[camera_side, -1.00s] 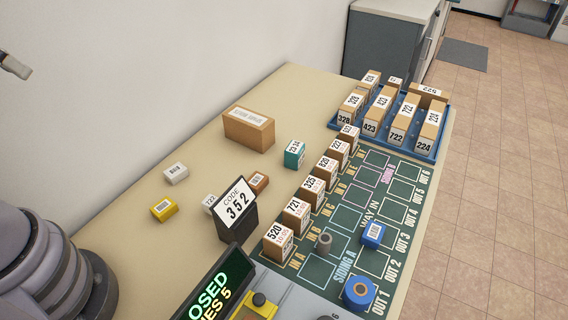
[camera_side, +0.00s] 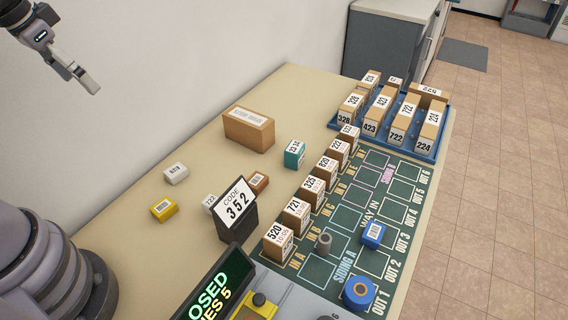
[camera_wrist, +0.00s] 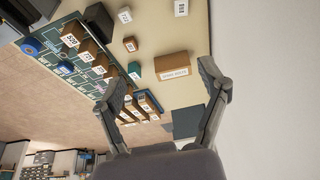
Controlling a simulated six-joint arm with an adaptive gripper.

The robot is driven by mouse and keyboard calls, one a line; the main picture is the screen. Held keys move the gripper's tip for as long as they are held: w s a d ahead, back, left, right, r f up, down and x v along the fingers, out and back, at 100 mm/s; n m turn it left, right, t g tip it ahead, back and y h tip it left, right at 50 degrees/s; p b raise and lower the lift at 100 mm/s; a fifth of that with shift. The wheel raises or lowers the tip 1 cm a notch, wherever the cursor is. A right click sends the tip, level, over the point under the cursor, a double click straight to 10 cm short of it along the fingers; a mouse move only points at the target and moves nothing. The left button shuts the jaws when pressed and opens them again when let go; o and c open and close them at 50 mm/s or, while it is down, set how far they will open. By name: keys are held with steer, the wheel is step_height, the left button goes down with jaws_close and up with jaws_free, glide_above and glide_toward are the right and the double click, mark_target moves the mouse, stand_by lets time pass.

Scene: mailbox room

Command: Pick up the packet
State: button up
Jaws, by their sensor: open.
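Several packets could be the packet; the frames do not show which. A large brown carton (camera_side: 249,130) lies on the beige table near the wall. A teal box (camera_side: 295,154), a white box (camera_side: 176,174), a yellow box (camera_side: 163,210) and a small brown box (camera_side: 258,182) lie around it. A row of brown labelled parcels (camera_side: 297,214) stands along the green board. My gripper (camera_side: 90,84) is high at the upper left, apart from everything. In the wrist view its fingers (camera_wrist: 165,83) are spread and empty, with the carton (camera_wrist: 172,65) beyond them.
A blue tray (camera_side: 437,151) of brown parcels stands at the far end. A black stand with a "CODE 352" card (camera_side: 237,203) rises mid-table. The green board (camera_side: 345,218) carries a blue box (camera_side: 373,234) and a blue round piece (camera_side: 359,292). The table's left middle is fairly clear.

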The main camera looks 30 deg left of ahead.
steer(key=g, duration=0.2)
glide_above(163, 206)
step_height(163, 206, down, 11)
steer(key=shift+m+g, duration=0.6)
steer(key=shift+g, duration=0.3)
steer(key=f, duration=1.8)
steer(key=shift+s+d, duration=0.15)
steer(key=shift+s, duration=0.05)
steer(key=shift+w+a+f, duration=0.1)
steer(key=shift+a+f, duration=0.05)
steer(key=shift+f, duration=1.35)
steer(key=shift+w+a+f, duration=0.1)
steer(key=shift+f, duration=1.4)
steer(key=shift+c, duration=0.4)
steer(key=c, duration=1.2)
